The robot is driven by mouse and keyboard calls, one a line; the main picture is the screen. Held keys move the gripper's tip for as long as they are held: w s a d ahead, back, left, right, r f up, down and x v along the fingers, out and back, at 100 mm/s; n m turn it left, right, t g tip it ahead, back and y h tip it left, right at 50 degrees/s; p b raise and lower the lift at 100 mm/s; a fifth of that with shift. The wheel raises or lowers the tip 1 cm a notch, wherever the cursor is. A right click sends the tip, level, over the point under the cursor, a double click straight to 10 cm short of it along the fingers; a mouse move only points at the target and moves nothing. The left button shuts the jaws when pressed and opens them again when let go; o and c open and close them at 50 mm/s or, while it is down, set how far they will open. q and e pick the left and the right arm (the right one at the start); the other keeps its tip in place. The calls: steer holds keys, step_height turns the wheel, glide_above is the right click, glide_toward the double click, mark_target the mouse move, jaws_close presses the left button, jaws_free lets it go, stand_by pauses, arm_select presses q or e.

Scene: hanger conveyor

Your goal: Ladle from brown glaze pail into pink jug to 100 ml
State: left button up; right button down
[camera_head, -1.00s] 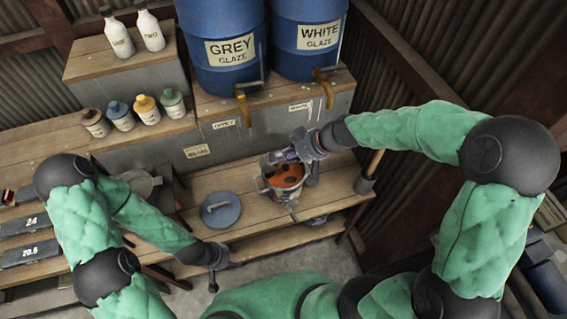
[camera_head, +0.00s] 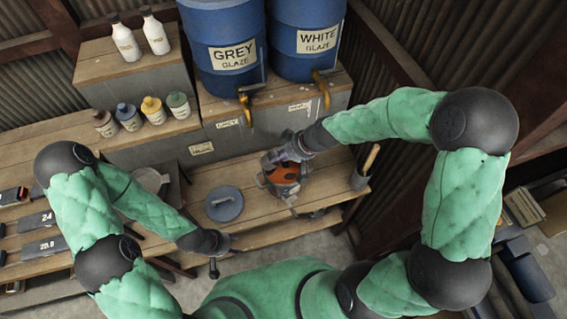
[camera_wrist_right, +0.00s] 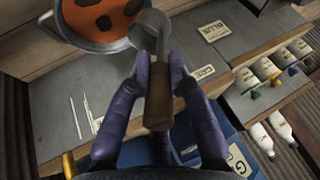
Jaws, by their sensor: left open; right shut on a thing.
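The pail (camera_head: 265,183) stands on the bench below the grey barrel, with orange-brown glaze with dark patches inside; its rim and glaze also show in the right wrist view (camera_wrist_right: 95,45). My right gripper (camera_head: 280,156) is over the pail's far side. In the right wrist view it (camera_wrist_right: 158,75) is shut on the wooden handle of a metal ladle (camera_wrist_right: 157,105). The ladle's metal end is at the pail's rim; whether its bowl holds glaze I cannot tell. My left gripper (camera_head: 224,257) is open and empty, low in front of the bench. I cannot make out a pink jug.
A round grey lid (camera_head: 224,204) lies on the bench left of the pail. Several bottles (camera_head: 152,111) stand on the left step.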

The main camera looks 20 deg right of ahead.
steer(key=a+h+p, duration=0.4)
steer(key=p, duration=2)
steer(key=shift+w+a+n, duration=0.15)
steer(key=shift+a+n, duration=0.15)
steer(key=shift+n, duration=0.1)
steer(key=a+f+h, duration=0.2)
steer(key=a+h, duration=0.1)
steer(key=a+h+p, duration=0.1)
steer(key=h, duration=0.1)
steer(key=shift+w+a+f+n+g, duration=0.15)
steer(key=shift+w+f+n+g, duration=0.05)
steer(key=shift+f+n+g, duration=0.2)
